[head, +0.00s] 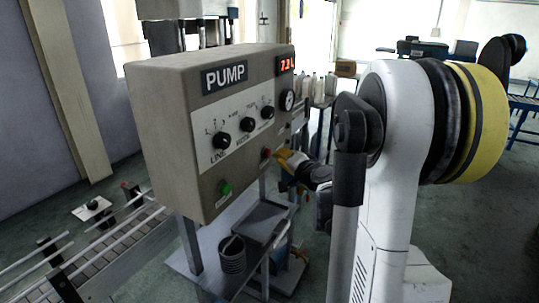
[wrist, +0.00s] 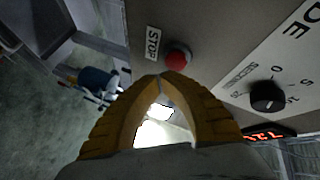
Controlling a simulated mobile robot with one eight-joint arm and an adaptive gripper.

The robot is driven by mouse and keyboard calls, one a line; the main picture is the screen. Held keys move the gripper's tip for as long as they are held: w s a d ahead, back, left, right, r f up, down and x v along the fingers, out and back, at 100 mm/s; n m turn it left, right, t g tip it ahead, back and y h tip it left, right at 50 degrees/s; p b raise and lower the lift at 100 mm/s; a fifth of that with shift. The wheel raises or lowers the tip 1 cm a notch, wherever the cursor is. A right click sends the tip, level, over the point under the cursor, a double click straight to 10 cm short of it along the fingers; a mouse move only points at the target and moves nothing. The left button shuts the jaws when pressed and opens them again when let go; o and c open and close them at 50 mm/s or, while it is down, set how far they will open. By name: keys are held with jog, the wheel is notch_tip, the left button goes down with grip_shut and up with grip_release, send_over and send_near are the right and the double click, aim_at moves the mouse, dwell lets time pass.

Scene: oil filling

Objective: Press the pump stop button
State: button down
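The grey pump control box (head: 165,130) carries a red button (head: 266,153) near the lower right of its face. In the wrist view, the red button (wrist: 178,59) sits beside a STOP label (wrist: 153,43). My gripper (head: 283,154) has yellow fingers and is just right of the red button in the head view. In the wrist view, my gripper (wrist: 160,77) has its fingertips together with nothing between them, and the tips appear just below the button. I cannot tell whether they touch it. A green button (head: 225,188) is at the lower left of the face.
A bucket (head: 232,255) and a tray (head: 261,222) are below the box.

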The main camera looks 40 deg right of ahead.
jog(key=s, duration=0.1)
jog(key=s+d, duration=0.1)
jog(key=s, duration=0.1)
jog(key=s+d, duration=0.1)
jog(key=shift+s, duration=0.35)
dwell(0.8)
